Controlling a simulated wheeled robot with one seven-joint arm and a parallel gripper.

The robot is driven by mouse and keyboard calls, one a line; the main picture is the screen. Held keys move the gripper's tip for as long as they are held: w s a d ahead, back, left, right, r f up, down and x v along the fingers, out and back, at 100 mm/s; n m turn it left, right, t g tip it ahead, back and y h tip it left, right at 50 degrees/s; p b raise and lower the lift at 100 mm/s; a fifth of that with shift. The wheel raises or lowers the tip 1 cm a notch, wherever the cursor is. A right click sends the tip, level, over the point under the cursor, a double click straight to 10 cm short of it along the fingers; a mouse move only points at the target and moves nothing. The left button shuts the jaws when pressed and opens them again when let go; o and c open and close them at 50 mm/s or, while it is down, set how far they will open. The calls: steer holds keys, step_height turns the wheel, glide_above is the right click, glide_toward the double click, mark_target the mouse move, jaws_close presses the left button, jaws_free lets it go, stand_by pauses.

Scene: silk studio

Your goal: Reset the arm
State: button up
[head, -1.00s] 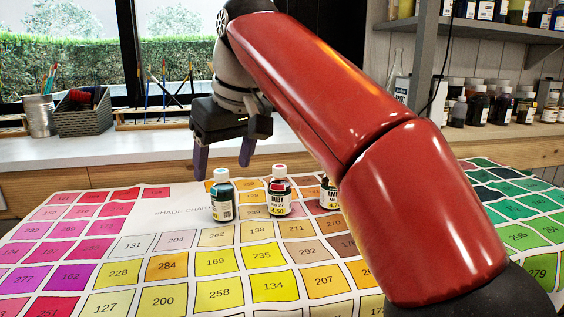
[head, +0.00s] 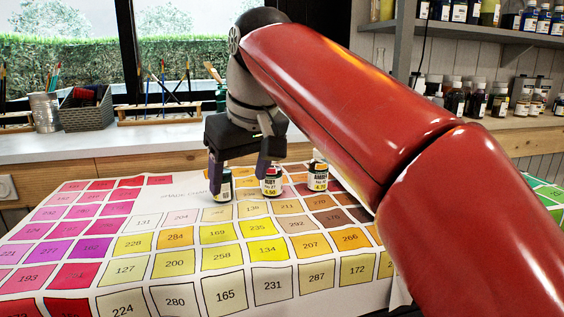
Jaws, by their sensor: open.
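My gripper (head: 239,183) hangs at the end of my red arm in the head view, fingers pointing down over the far part of the colour chart. Its jaws are open. A small dark-labelled bottle (head: 225,186) stands behind or beside the left finger, its top hidden by the gripper. The Ruby bottle (head: 271,184) stands close to the right finger, which hides part of its top. The Amber bottle (head: 318,174) stands upright to the right, clear of the fingers. I cannot tell whether the fingers touch any bottle.
The colour chart (head: 147,222) covers the table. A windowsill behind holds a tin of brushes (head: 45,112), a grey basket (head: 87,108) and a wooden brush rack (head: 158,121). Shelves of bottles (head: 478,100) stand at the back right. The chart's front left is clear.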

steer(key=s+d+f+m+t+h, duration=0.1)
steer(key=s+d+f+m, duration=0.2)
steer(key=s+d+f, duration=0.5)
steer(key=s+d+f+m+h, duration=0.1)
steer(key=s+d+f+m, duration=0.3)
steer(key=s+d+f, duration=0.4)
steer(key=d+f, duration=0.6)
steer(key=f, duration=0.2)
steer(key=shift+m+t+h+p, duration=0.3)
steer(key=shift+t+p, duration=0.1)
